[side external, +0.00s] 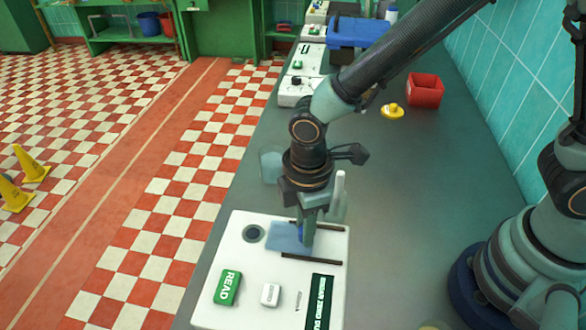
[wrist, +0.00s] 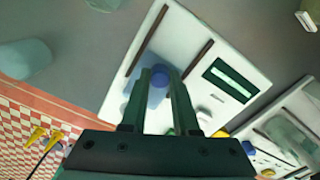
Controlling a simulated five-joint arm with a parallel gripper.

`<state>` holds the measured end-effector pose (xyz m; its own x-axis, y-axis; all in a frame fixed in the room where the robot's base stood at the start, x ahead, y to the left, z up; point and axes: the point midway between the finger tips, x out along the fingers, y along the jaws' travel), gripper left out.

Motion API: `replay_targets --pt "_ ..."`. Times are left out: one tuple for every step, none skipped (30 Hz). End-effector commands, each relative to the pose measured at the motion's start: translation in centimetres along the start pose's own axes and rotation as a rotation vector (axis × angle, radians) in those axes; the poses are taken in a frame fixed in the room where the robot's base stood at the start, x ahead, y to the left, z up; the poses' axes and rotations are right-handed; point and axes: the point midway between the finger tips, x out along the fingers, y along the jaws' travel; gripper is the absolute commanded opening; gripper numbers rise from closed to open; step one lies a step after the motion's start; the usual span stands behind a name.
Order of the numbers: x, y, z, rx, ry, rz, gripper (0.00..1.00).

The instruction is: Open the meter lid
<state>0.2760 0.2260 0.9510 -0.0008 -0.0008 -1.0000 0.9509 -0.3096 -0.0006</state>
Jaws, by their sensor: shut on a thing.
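The meter (side external: 240,262) is a white panel near the front of the grey counter. It has a round dark port, two dark rails (side external: 311,259), a green READ button (side external: 227,287), a small white button (side external: 270,294) and a dark green display (side external: 320,300). The lid (side external: 283,238) is a translucent blue plate between the rails, to the right of the port, which shows uncovered. My gripper (side external: 307,240) is down over the lid's right part. In the wrist view my gripper (wrist: 155,90) has its fingers on either side of the lid's blue knob (wrist: 158,78), shut on it.
Clear cups (side external: 270,164) stand behind the meter, one partly hidden by my gripper. A yellow object (side external: 392,111), a red box (side external: 425,91) and a blue bin (side external: 358,33) are farther back. More white meters (side external: 296,91) line the counter's left edge. A tiled wall bounds the right.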

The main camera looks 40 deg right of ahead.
Motion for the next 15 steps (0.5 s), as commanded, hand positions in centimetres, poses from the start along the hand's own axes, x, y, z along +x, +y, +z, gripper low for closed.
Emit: replay_targets --pt "-0.2 -0.2 0.5 -0.001 0.005 0.003 0.0" --pt "-0.2 -0.4 0.8 -0.001 0.005 0.004 0.0" --pt "-0.2 -0.6 1.1 -0.002 0.006 0.004 0.0" --pt "-0.2 -0.7 1.3 -0.002 0.005 0.003 0.0" --pt "-0.2 -0.8 1.4 -0.002 0.005 0.003 0.0" --pt "-0.2 -0.8 1.5 -0.002 0.005 0.004 0.0" --pt "-0.2 -0.8 1.6 -0.002 0.005 0.004 0.0" --pt "-0.2 -0.9 1.6 -0.002 0.005 0.003 0.0" --pt "-0.2 -0.9 1.6 -0.002 0.005 0.003 0.0" --pt "-0.2 -0.9 1.6 -0.002 0.005 0.003 0.0" --pt "-0.2 -0.9 1.6 -0.002 0.005 0.003 0.0" --pt "-0.2 -0.9 1.6 -0.002 0.005 0.003 0.0" --pt "-0.2 -0.9 1.6 -0.002 0.005 0.003 0.0" --pt "-0.2 -0.9 1.6 -0.002 0.005 0.003 0.0" --pt "-0.2 -0.9 1.6 -0.002 0.005 0.004 0.0"
